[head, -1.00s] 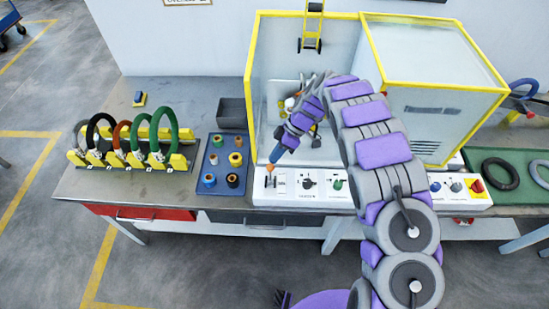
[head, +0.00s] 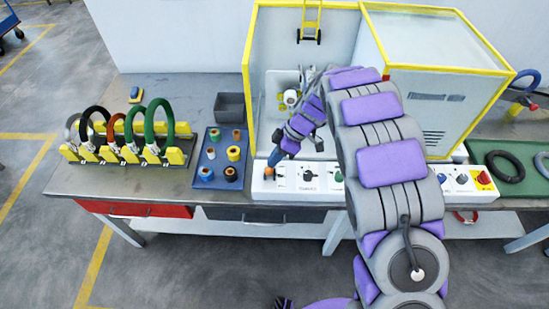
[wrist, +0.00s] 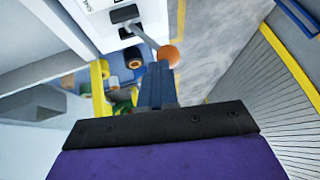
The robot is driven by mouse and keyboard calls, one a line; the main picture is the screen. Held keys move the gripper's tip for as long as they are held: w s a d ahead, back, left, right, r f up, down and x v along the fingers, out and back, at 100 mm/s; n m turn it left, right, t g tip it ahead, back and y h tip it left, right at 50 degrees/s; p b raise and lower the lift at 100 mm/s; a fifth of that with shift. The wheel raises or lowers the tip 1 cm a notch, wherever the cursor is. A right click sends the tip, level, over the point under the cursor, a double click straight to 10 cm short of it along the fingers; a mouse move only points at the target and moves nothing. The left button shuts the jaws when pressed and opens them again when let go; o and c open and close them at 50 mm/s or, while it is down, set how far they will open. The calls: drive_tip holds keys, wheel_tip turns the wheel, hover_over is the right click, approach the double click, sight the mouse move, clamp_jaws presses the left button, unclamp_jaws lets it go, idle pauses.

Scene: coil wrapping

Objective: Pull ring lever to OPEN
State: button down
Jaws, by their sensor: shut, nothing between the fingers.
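The ring lever, a metal rod with an orange ball knob (head: 268,171), stands at the left end of the white control panel (head: 257,192). In the wrist view, the knob (wrist: 167,55) is at the end of the rod, which comes from a dark slot in the panel. My gripper (head: 272,162) is at the knob, on its far side in the head view. In the wrist view, my blue fingers (wrist: 157,68) are shut together, with nothing between them. Their tips look to be touching the knob or very close. The panel's OPEN marking cannot be read.
A yellow-framed enclosure (head: 252,60) stands behind the panel. A blue tray (head: 205,183) of spools and a rack (head: 110,156) of coloured coils lie to the left. A grey bin (head: 229,107) is behind the tray. Other knobs line the panel to the right.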

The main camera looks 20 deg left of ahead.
drive_tip(key=shift+s+d+f+b, duration=0.15)
drive_tip(key=shift+s+f+b, duration=0.05)
drive_tip(key=shift+s+b, duration=0.35)
drive_tip(key=shift+s+d, duration=0.15)
